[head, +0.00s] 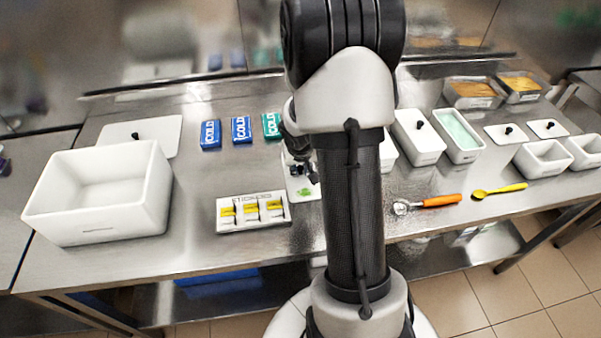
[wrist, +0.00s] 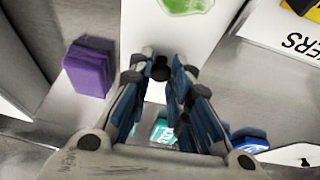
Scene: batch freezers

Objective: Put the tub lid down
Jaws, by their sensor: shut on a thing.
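My gripper (head: 303,174) is beside the dark arm column in the head view. In the wrist view its blue-padded fingers (wrist: 160,75) are shut on the black knob of the white tub lid (wrist: 215,30). The lid carries a green patch, which also shows in the head view (head: 306,191), just below the gripper. The lid looks roughly flat, low over the steel table (head: 190,190); I cannot tell whether it touches it. Its far part is hidden by my arm. A white tub (head: 388,152) is partly hidden behind the arm.
The stickers tray (head: 253,222) is close to the lid's left. Blue COLD packs (head: 241,130) and a teal one (head: 271,125) are behind. A large white bin (head: 100,215) is at left. A scoop (head: 440,200) and yellow spoon (head: 500,189) lie right. A purple block (wrist: 90,72) shows in the wrist view.

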